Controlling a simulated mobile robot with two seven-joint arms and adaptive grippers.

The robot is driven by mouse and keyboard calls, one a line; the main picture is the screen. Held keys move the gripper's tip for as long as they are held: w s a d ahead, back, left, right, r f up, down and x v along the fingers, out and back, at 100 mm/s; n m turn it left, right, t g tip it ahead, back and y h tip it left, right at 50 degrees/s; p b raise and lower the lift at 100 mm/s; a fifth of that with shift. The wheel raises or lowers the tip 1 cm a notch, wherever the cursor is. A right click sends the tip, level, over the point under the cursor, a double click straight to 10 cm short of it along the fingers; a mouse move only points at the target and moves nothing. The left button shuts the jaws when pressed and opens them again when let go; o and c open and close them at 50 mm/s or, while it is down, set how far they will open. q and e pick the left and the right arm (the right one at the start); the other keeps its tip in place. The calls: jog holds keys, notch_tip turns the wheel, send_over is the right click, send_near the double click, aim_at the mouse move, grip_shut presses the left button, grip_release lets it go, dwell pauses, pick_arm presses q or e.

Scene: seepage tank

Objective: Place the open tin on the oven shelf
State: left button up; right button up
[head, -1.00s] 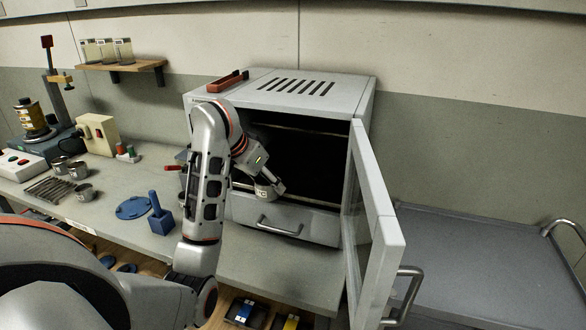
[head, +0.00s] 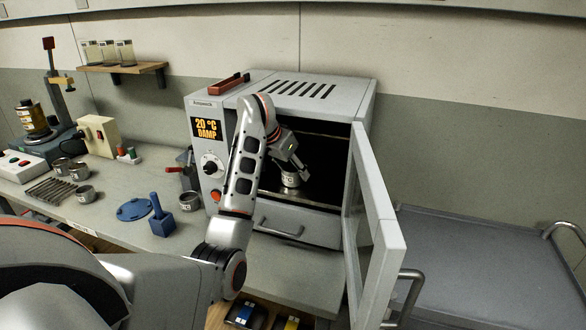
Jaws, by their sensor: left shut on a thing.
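The oven (head: 206,150) stands on the bench with its door (head: 378,235) swung open to the right. My left gripper (head: 293,168) reaches inside the oven mouth and is shut on a small metal tin (head: 290,181) with a pale label. The tin looks upright, above the dark shelf (head: 325,197) near the front of the opening. I cannot tell whether its base touches the shelf. The gripper partly hides the tin's top. My right gripper is not in view.
The oven display (head: 206,128) reads 20 °C DAMP. Another tin (head: 189,202) stands left of the oven, near a blue tool (head: 161,219) and a blue disc (head: 134,209). Several more tins are at the left. The door's handle (head: 407,290) juts forward.

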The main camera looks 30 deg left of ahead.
aim_at(288, 176)
pick_arm(q)
jog(key=shift+d+f, duration=0.1)
jog(key=shift+f, duration=0.05)
jog(key=o, duration=1.2)
jog(key=shift+s+r, duration=0.25)
jog(key=shift+r, duration=0.4)
jog(key=shift+s+a+r+b, duration=0.2)
jog(key=shift+s+r+b, duration=0.1)
jog(key=shift+s+r, duration=0.55)
jog(key=shift+s+a+f, duration=0.1)
jog(key=shift+s+a, duration=0.1)
jog(key=shift+s, duration=2.65)
jog(key=shift+s+a, duration=0.2)
jog(key=shift+s, duration=2.65)
jog(key=shift+s, duration=0.1)
